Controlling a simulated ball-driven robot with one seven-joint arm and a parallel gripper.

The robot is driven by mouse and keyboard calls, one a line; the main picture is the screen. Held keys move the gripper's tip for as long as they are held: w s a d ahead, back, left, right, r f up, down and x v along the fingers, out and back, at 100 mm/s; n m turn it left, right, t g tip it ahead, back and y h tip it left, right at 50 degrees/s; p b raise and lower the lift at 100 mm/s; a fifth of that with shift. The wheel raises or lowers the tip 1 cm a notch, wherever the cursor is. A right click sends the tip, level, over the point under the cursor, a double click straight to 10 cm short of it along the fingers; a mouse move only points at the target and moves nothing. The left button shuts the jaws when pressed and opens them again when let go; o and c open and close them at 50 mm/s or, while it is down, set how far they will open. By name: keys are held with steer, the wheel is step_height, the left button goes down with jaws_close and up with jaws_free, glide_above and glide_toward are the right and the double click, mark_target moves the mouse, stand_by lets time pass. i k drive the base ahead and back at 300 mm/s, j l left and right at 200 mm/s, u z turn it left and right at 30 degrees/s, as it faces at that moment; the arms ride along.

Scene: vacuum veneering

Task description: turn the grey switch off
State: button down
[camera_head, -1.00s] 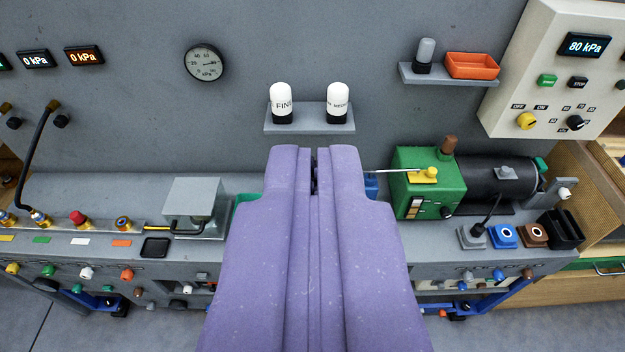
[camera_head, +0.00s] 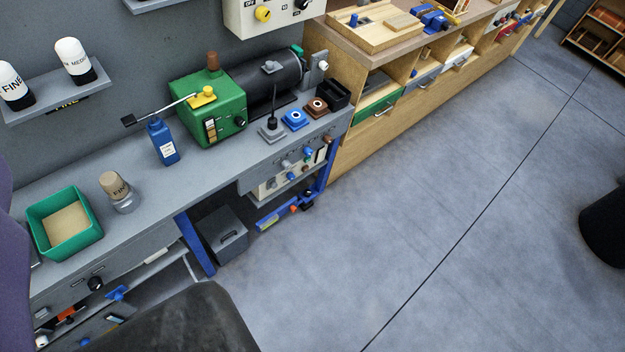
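What looks like the grey switch (camera_head: 271,133) is a small grey block with a thin black lever standing up from it. It sits on the grey bench in front of the black cylinder of the green machine, left of a blue block (camera_head: 295,120) and a brown block (camera_head: 316,108). I cannot tell from the lever whether it is on or off. My gripper (camera_head: 12,265) shows only as a purple strip at the left edge, far from the switch. Its fingertips are out of view.
The green machine (camera_head: 215,110), with a yellow-knobbed lever, stands behind the switch. A blue bottle (camera_head: 163,142), a jar (camera_head: 117,190) and a green tray (camera_head: 45,240) stand along the bench. A dark shape (camera_head: 180,320) fills the bottom. Open floor (camera_head: 400,220) lies right.

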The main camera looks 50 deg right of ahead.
mark_target(286, 164)
steer(key=k+j+z, duration=0.15)
steer(key=k+z, duration=0.25)
steer(key=k, duration=0.2)
steer(key=k+z, duration=0.4)
steer(key=k, duration=0.15)
steer(key=i+j, duration=0.1)
steer(key=i, duration=0.55)
steer(key=i+z, duration=0.1)
steer(key=i, duration=0.55)
steer(key=i+j, duration=0.2)
steer(key=i, duration=0.4)
steer(key=i+j+z, duration=0.1)
steer(key=i, duration=0.55)
